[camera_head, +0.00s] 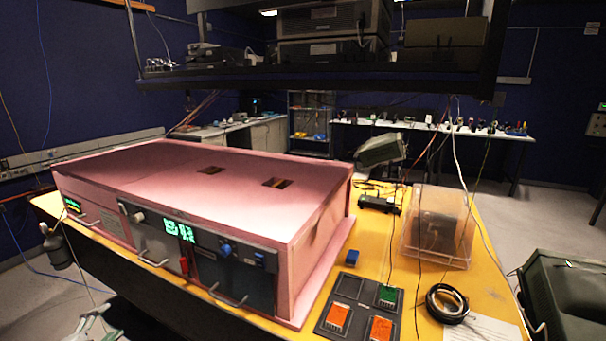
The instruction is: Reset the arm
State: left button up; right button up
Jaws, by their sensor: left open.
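The pink foam enclosure (200,165) stands on the yellow table, with two small openings in its top. Its front carries dark panels (232,268) with handles, green displays, blue knobs and a red piece. Most of the left arm is out of view. My right gripper is not in view.
A shelf (318,78) hangs above. Cables hang at the right.

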pick_arm(q)
jog(key=s+a+f+n+g+y, duration=0.1)
jog(key=s+a+f+n+g, duration=0.1)
jog(key=s+a+f, duration=0.35)
jog(key=s+a+f+n+g+y, duration=0.2)
jog(key=s+f, duration=0.4)
jog(key=f, duration=0.5)
jog(key=s+a+f+n+g+y, duration=0.1)
jog(key=s+a+f+n+g, duration=0.15)
jog(key=s+f, duration=0.4)
jog(key=s+d+f+n+g, duration=0.2)
jog(key=s+f, duration=0.7)
jog(key=f, duration=0.1)
jog(key=s+d+f+n+g, duration=0.2)
jog(key=s+d+f+g, duration=0.1)
jog(key=s+f, duration=0.6)
jog(key=s+d+f+g+h, duration=0.1)
jog(key=s+d+f+g, duration=0.1)
jog(key=s+d+f, duration=0.55)
jog(key=s+d+f+g+h, duration=0.1)
jog(key=s+d+f, duration=0.3)
jog(key=s+d, duration=0.5)
jog(key=w+d+f+h, duration=0.1)
jog(key=w+d, duration=0.2)
jog(key=d, duration=0.8)
jog(key=w+d+f+n+h, duration=0.1)
jog(key=w+d+f, duration=0.1)
jog(key=d, duration=0.9)
jog(key=shift+w+h, duration=0.4)
jog(key=shift+w, duration=0.3)
